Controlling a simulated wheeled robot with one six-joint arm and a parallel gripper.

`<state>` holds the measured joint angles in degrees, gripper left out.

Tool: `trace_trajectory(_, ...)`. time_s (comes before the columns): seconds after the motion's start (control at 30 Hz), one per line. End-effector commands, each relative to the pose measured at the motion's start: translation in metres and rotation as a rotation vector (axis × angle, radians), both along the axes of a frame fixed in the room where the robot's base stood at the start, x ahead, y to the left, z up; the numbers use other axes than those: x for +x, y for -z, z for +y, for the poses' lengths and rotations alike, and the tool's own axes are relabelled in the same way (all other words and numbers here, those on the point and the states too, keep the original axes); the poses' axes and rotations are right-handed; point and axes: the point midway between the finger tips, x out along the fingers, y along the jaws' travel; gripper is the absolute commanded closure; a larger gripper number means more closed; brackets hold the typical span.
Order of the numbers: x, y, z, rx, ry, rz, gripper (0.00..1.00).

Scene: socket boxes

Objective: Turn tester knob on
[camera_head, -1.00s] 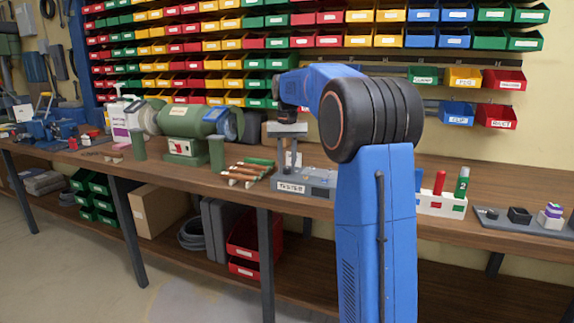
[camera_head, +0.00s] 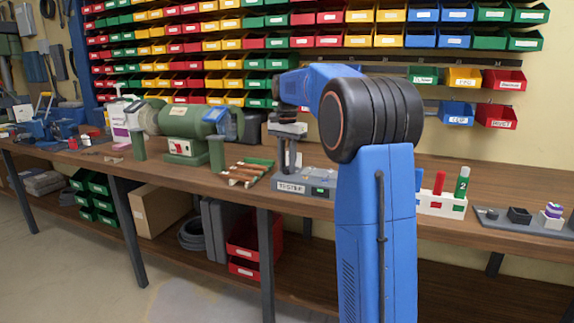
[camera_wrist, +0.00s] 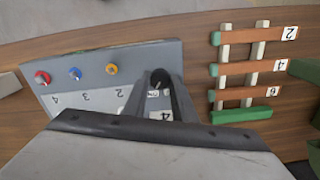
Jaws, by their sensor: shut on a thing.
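The grey tester box (camera_head: 305,184) stands on the bench below my gripper, with a TESTER label on its front. A small green patch (camera_head: 320,190) shows on it. In the wrist view the tester (camera_wrist: 90,65) carries a dark knob (camera_wrist: 159,77) near its right end, with ON lettering (camera_wrist: 153,93) beside it. My gripper (camera_wrist: 160,84) is shut on the knob, one finger on each side. The fingers hide part of the knob and its pointer. In the head view my gripper (camera_head: 290,160) points down at the tester.
Red, blue and yellow sockets (camera_wrist: 75,74) line the tester's panel. A rack of numbered wooden-handled pieces (camera_head: 248,173) lies to the left, near the green bench grinder (camera_head: 185,122). A white holder (camera_head: 440,203) with red and green pieces stands to the right.

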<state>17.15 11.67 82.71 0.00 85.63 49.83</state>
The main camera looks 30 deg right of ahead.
Motion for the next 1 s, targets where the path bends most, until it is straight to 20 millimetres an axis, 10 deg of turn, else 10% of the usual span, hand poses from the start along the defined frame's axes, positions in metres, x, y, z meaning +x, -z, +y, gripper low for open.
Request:
trace_trajectory(0.47, 0.0003, -0.0005, -0.0001, -0.001, 0.017, -0.001, 0.98)
trace_trajectory(0.5, 0.0003, -0.0005, -0.0001, -0.001, 0.017, -0.001, 0.73)
trace_trajectory(0.57, 0.0003, -0.0005, -0.0001, -0.001, 0.017, -0.001, 0.59)
trace_trajectory(1.0, 0.0006, -0.0077, -0.0002, 0.000, 0.016, -0.002, 0.57)
